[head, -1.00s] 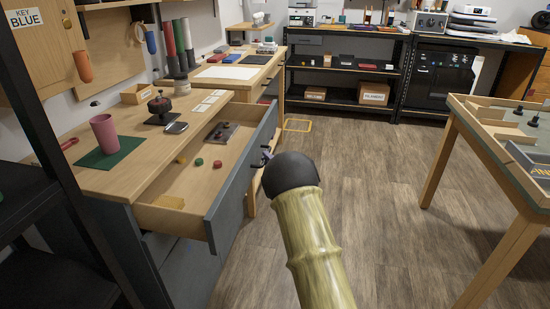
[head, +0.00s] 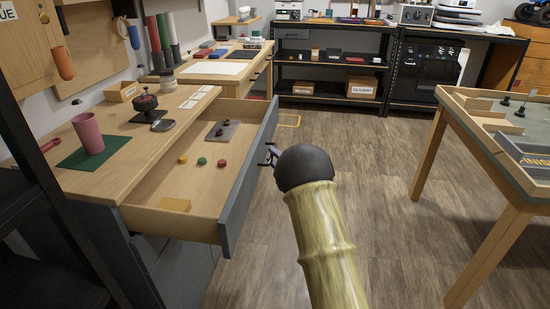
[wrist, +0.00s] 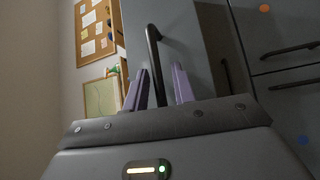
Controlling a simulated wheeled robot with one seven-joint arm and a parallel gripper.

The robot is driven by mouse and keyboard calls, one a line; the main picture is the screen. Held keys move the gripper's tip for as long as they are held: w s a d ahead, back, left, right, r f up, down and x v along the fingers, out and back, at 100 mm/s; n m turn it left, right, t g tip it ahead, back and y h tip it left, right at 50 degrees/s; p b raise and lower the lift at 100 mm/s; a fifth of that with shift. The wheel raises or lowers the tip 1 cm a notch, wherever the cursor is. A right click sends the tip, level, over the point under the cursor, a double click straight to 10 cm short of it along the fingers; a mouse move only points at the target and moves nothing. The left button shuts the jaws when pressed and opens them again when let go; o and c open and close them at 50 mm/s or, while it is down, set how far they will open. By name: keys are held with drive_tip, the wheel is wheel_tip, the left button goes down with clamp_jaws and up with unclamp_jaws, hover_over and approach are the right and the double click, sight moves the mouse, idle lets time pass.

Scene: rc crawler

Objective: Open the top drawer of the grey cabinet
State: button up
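The grey cabinet (head: 185,259) stands at the left with a wooden top. Its top drawer (head: 235,187) is pulled far out, and its light wooden inside shows in the head view. My gripper (head: 270,155) is at the outer side of the drawer's grey front, by the handle. In the wrist view, the two purple fingers of my gripper (wrist: 161,88) stand apart, with the dark bar handle (wrist: 153,50) between them. Gaps show beside the bar, so the gripper looks open around it. My arm hides part of the floor in front.
A pink cup (head: 88,134) stands on the cabinet top. A wooden table (head: 500,165) is at the right. Open floor (head: 370,190) lies between.

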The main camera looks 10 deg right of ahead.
drive_tip(key=shift+o, duration=0.3)
drive_tip(key=p+v, duration=0.1)
drive_tip(key=v, duration=1.6)
drive_tip(key=shift+p, duration=0.35)
drive_tip(key=shift+s+d, duration=0.1)
